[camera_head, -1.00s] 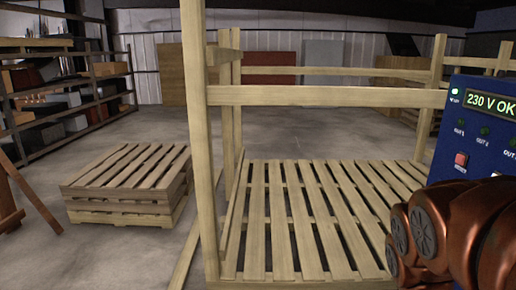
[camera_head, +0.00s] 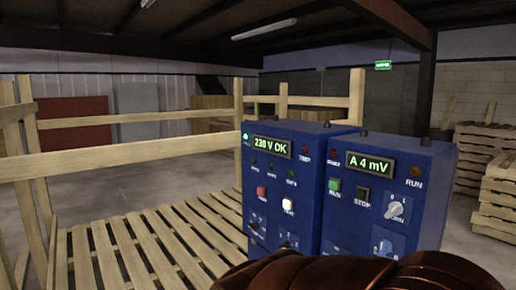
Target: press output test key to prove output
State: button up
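A blue box (camera_head: 272,172) with a green display reading "230 V OK" (camera_head: 271,146) stands right of centre. It has a red key (camera_head: 261,192) and, to its right, a white key (camera_head: 289,204) whose small label looks like "TEST". Small dark green lamps (camera_head: 273,170) labelled OUT sit above the keys. Dark knobs lie lower on the panel, partly hidden by my copper-coloured arm across the bottom. My gripper's fingers do not show, so their place relative to the white key cannot be seen.
A second blue box (camera_head: 421,182) with display "A 4 mV" (camera_head: 369,164), a green RUN key (camera_head: 335,184) and a black STOP key (camera_head: 362,191) stands close at the right. A slatted wooden platform (camera_head: 132,246) with rails lies left. Stacked pallets (camera_head: 491,190) stand at right.

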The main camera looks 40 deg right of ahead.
aim_at(286, 204)
jog(key=z, duration=1.3)
